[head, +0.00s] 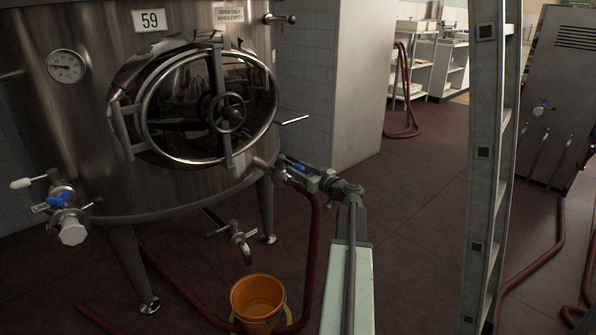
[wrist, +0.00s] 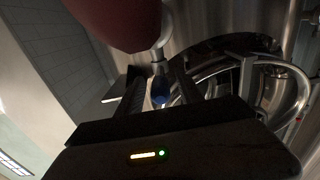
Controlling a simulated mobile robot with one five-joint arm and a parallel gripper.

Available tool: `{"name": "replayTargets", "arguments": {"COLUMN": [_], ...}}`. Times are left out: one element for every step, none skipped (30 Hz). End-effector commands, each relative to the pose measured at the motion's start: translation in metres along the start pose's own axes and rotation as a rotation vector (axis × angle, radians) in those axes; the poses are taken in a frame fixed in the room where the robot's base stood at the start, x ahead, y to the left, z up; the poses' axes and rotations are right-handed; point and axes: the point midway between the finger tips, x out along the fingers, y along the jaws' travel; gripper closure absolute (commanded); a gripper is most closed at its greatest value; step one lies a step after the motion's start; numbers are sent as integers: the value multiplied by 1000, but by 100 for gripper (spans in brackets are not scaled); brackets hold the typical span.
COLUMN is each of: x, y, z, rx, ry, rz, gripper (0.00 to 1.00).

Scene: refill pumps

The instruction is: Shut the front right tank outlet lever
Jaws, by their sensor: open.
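The steel tank (head: 185,195) marked 59 fills the left of the head view. Its right outlet lever, blue (head: 299,167), shows at the tank's lower right, beside my gripper (head: 299,177). In the wrist view the blue lever (wrist: 160,91) appears between the two dark fingers of my gripper (wrist: 158,77), under a silver valve fitting (wrist: 158,55). The fingers are open; I cannot tell whether either touches the lever. Parts of the outlet are hidden by my gripper in the head view.
A red hose (head: 311,250) hangs from the right outlet. An orange bucket (head: 257,298) stands below. A ladder (head: 490,170) stands to the right, with open floor (head: 410,220) between.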

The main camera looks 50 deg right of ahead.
Motion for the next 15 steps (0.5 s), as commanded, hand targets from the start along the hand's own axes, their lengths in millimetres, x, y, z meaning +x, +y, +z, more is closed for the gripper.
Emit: {"name": "replayTargets", "arguments": {"x": [0,0,0,0,-1,-1,-1,-1,-1,-1,-1,-1,-1,-1,-1], "y": [0,0,0,0,0,0,0,0,0,0,0,0,1,1,1], "z": [0,0,0,0,0,0,0,0,0,0,0,0,0,0,0], "rx": [0,0,0,0,0,0,0,0,0,0,0,0,0,0,0], "ry": [0,0,0,0,0,0,0,0,0,0,0,0,0,0,0], "rz": [0,0,0,0,0,0,0,0,1,1,1,1,1,1,1], "gripper": [57,57,68,76,84,96,100,100,100,100,100,100,100,100,100]}}
